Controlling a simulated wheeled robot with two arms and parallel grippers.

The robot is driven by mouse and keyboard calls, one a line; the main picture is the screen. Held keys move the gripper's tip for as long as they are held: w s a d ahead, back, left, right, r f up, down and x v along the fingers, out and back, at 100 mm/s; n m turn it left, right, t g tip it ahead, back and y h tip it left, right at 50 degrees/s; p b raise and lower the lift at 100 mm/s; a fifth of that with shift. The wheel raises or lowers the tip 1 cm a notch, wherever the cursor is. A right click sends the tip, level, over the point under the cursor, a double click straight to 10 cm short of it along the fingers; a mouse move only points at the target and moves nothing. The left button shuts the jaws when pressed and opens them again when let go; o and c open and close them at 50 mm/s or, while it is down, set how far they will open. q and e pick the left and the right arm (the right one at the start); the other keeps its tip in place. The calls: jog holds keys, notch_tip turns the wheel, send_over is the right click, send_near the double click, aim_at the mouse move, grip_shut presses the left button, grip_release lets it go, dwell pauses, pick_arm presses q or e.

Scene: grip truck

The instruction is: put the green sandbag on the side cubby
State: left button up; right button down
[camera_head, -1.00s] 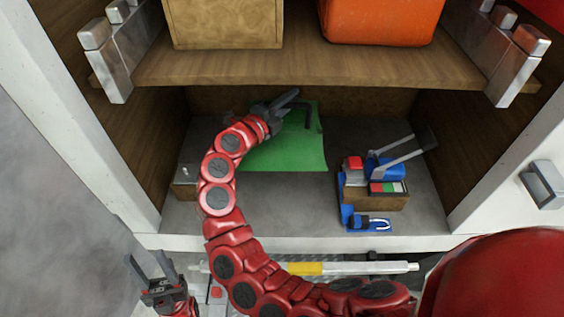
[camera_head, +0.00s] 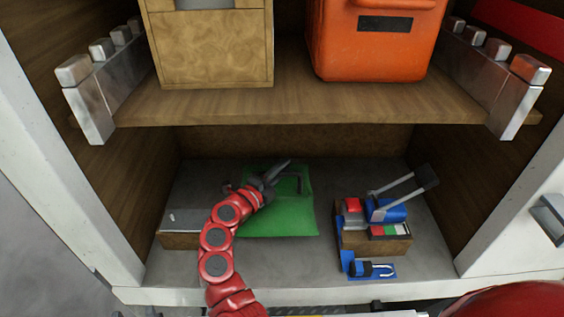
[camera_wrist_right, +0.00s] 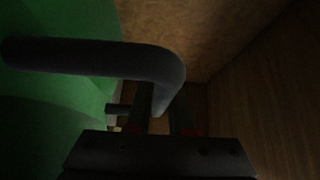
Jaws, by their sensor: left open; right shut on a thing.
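The green sandbag (camera_head: 285,218) lies on the grey floor of the lower cubby (camera_head: 290,268), left of its middle. Its dark handle stands up at the bag's far side and shows close up in the right wrist view (camera_wrist_right: 90,55). My right gripper (camera_head: 272,174) reaches in at the bag's back left and is shut on the handle. In the right wrist view, the handle's bent end goes between the fingers (camera_wrist_right: 163,105), and green cloth fills the left. Only the tips of my left gripper (camera_head: 135,313) show at the lower left edge, apart and empty.
A wooden block with a grey top (camera_head: 190,222) sits left of the bag. A wooden block with blue, red and green tools (camera_head: 375,240) stands to the right. The shelf above (camera_head: 290,105) holds a wooden box (camera_head: 212,45) and an orange case (camera_head: 372,50).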

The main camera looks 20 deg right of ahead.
aim_at(282, 182)
jog(key=shift+f, duration=1.7)
jog(key=c, duration=0.8)
grip_release()
jog(key=shift+s+f, duration=0.1)
jog(key=shift+s, duration=0.05)
jog(key=shift+a, duration=0.1)
